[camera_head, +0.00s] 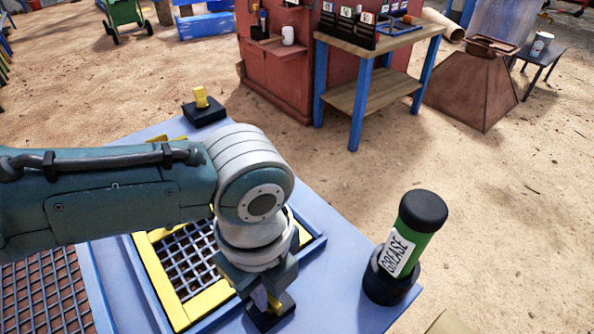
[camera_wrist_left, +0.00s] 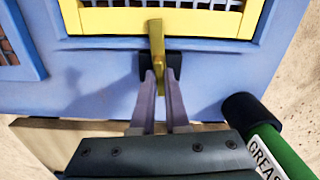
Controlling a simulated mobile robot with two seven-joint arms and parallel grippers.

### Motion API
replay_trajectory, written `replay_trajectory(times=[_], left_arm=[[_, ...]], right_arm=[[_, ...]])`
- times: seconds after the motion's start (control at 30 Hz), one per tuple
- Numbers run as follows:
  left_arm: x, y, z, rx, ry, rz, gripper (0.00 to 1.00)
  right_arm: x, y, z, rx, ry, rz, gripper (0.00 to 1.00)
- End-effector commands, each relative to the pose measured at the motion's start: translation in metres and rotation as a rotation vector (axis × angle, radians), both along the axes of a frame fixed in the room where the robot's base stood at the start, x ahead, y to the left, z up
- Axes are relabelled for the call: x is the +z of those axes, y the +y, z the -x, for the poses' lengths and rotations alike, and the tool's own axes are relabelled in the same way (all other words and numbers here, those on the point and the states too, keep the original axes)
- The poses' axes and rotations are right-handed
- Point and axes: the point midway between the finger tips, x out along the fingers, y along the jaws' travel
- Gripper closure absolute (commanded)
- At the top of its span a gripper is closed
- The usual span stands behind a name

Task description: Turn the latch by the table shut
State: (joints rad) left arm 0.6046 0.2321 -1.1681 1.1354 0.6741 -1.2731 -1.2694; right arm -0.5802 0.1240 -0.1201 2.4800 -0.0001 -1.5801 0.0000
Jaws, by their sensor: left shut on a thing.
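The near latch is a yellow bar (camera_wrist_left: 156,40) on a black block (camera_wrist_left: 174,64). In the left wrist view the bar's far end overlaps the edge of the yellow frame (camera_wrist_left: 110,20). My left gripper (camera_wrist_left: 160,88) is shut on the bar's lower part, one finger on each side. In the head view my left arm and wrist hide most of this latch; part of its black block (camera_head: 270,316) shows below the gripper. A second yellow latch (camera_head: 201,96) stands upright on a black block at the far corner. My right gripper is not in view.
The yellow frame with its mesh (camera_head: 188,258) lies in a blue table (camera_head: 335,270). A green grease tube (camera_head: 411,240) in a black holder stands right of my wrist. A workbench (camera_head: 385,40) and red cabinet stand farther back, across sandy ground.

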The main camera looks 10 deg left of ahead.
Motion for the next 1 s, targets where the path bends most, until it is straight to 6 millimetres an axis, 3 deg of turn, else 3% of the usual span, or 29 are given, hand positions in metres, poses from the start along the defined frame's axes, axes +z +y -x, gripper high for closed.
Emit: replay_trajectory(times=[0.3,0.83,0.87,1.0], left_arm=[[0.0009,-0.0014,0.0002,-0.115,0.001,0.003,1.0],[0.0011,-0.0016,0.0002,-0.138,0.0,0.004,1.0],[0.0011,-0.0016,0.0002,-0.138,0.0,0.004,0.85],[0.0009,-0.0012,0.0001,-0.136,0.0,0.002,0.7]], right_arm=[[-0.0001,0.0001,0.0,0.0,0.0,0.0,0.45],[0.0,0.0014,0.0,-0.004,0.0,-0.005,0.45],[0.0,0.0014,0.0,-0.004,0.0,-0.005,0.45],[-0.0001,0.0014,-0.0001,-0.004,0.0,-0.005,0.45]])
